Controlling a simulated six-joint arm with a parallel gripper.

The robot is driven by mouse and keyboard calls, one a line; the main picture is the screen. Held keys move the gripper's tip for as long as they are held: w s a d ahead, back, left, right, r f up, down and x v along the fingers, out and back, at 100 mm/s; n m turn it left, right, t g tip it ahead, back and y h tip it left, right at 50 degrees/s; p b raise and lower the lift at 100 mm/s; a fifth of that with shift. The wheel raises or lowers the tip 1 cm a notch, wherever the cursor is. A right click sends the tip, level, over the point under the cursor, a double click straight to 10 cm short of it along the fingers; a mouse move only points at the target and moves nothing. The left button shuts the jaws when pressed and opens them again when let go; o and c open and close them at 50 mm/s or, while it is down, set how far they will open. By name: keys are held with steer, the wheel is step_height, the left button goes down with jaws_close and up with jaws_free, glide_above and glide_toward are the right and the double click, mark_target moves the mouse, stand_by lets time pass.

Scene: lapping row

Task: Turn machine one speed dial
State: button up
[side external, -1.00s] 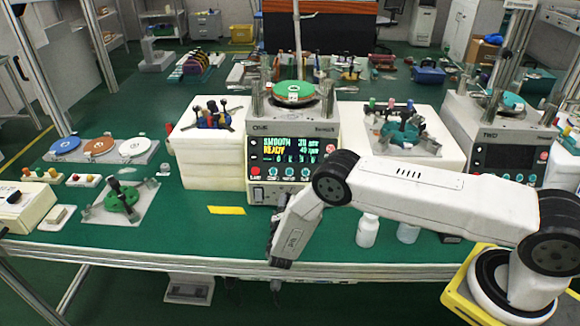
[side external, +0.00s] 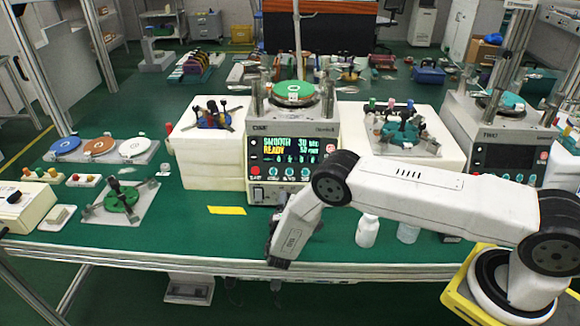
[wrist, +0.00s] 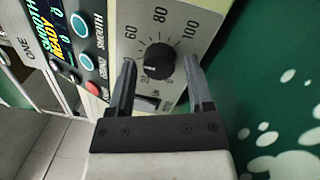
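Machine one (side external: 262,132) stands in the middle of the green bench in the side external view, its lit display (side external: 290,150) reading SMOOTH and READY. It also shows in the wrist view, with the word ONE (wrist: 25,47) on its front. The speed dial (wrist: 158,61) is a round black knob on a pale panel marked 60, 80 and 100. My gripper (wrist: 159,72) is open, with one dark finger on each side of the dial. Gaps show between the fingers and the knob. In the side external view I cannot make out the dial near my arm.
A white bottle (side external: 367,231) and a second pale bottle (side external: 408,232) stand right of machine one, below my arm. A yellow strip (side external: 227,210) lies left of it. Machine two (side external: 505,125) stands at the right. A green fixture (side external: 121,200) sits at the left.

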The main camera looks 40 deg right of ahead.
steer(key=shift+o, duration=0.3)
steer(key=shift+v, duration=3.95)
steer(key=shift+d+r, duration=0.1)
steer(key=shift+d, duration=0.05)
steer(key=shift+d+r+g, duration=0.4)
steer(key=shift+g, duration=0.1)
steer(key=s+d+r+m+g+y, duration=0.3)
steer(key=s+d+r+m+g, duration=0.3)
steer(key=s+d+r+g, duration=0.4)
steer(key=s+a+r+m+y, duration=0.2)
steer(key=s+r+m+y, duration=0.1)
steer(key=s+r+y, duration=0.2)
steer(key=s+a+r+m+t+y, duration=0.1)
steer(key=s+a+r+m+y, duration=0.2)
steer(key=s+r+y, duration=0.3)
steer(key=shift+a+r+m, duration=0.25)
steer(key=shift+r+m, duration=0.05)
